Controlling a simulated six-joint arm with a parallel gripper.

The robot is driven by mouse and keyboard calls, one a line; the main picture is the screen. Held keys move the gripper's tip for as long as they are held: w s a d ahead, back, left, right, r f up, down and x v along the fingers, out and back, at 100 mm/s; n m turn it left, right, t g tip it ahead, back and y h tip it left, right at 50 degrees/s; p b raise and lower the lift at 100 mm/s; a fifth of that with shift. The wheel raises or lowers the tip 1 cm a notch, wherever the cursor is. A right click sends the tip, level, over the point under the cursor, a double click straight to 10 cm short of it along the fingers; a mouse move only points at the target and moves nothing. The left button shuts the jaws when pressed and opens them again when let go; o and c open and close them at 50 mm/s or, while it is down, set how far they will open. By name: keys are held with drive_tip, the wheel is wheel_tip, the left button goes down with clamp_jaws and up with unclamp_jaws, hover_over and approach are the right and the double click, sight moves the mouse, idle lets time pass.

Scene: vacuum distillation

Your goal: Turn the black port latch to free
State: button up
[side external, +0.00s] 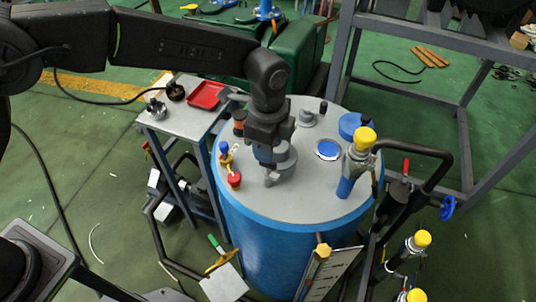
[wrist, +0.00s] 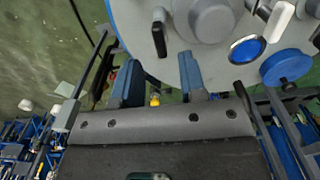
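The black port latch (wrist: 158,38) is a short dark lever with a paler end. In the wrist view it lies on the vessel lid, just left of a round grey port cover (wrist: 207,18). My gripper (wrist: 160,60) is open, its two blue-grey fingers apart with nothing between them. The latch appears just beyond the fingertips, roughly centred on the gap, and I see no contact. In the side view my gripper (side external: 268,165) points down over the grey lid (side external: 310,200), close to the port. I cannot make out the latch clearly there.
A round sight glass (side external: 328,150), a blue cap (side external: 352,125) and a yellow-topped blue fitting (side external: 363,140) stand right of my gripper. Small red and blue valves (side external: 229,165) stand left. A side table (side external: 178,122) holds a red tray (side external: 206,95). The lid's front is bare.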

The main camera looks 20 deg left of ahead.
wheel_tip(320, 180, up, 9)
drive_tip(key=shift+r, duration=0.2)
idle(0.5)
